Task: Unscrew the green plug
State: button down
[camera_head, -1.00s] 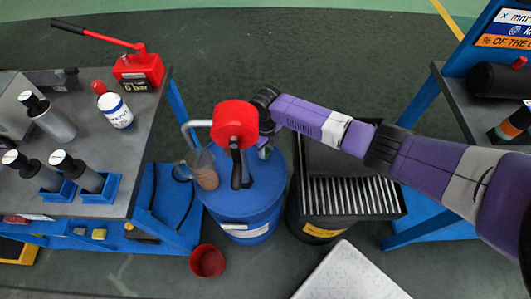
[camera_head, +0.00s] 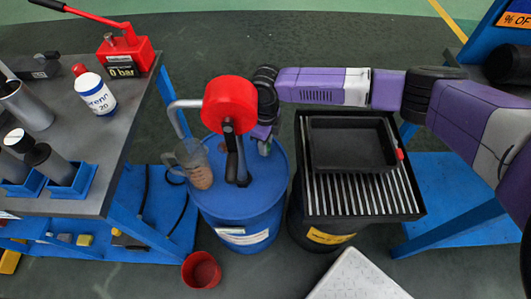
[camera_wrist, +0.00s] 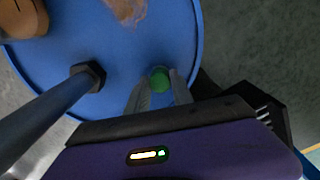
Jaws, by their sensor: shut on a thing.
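The green plug (camera_wrist: 160,79) sits at the top of the blue drum (camera_wrist: 60,45), near its rim, in the wrist view. My gripper (camera_wrist: 158,90) is shut on it, with one pale finger on each side. In the head view my gripper (camera_head: 264,146) reaches down to the right part of the drum top (camera_head: 262,192), and the plug there is mostly hidden by it. The red-headed pump (camera_head: 229,104) rises from the same drum, just left of my gripper. Its dark pipe and hex nut (camera_wrist: 88,76) show in the wrist view.
A clear jug (camera_head: 194,165) with brown contents stands on the drum's left side. A grated bin (camera_head: 362,197) with a black tray (camera_head: 352,146) stands right of the drum. A red cup (camera_head: 201,270) is on the floor. A workbench (camera_head: 128,128) stands at left.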

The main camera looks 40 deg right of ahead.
jog(key=shift+w+n+b, duration=0.4)
jog(key=shift+n+b, duration=0.1)
jog(key=shift+b, duration=1.7)
jog(key=shift+s+r+b, duration=0.1)
jog(key=shift+s+b, duration=0.05)
jog(key=shift+b, duration=0.85)
jog(key=c, duration=1.1)
grip_release()
jog(key=shift+s, duration=0.1)
jog(key=shift+o, duration=0.3)
jog(key=shift+s, duration=0.1)
jog(key=shift+c, duration=0.7)
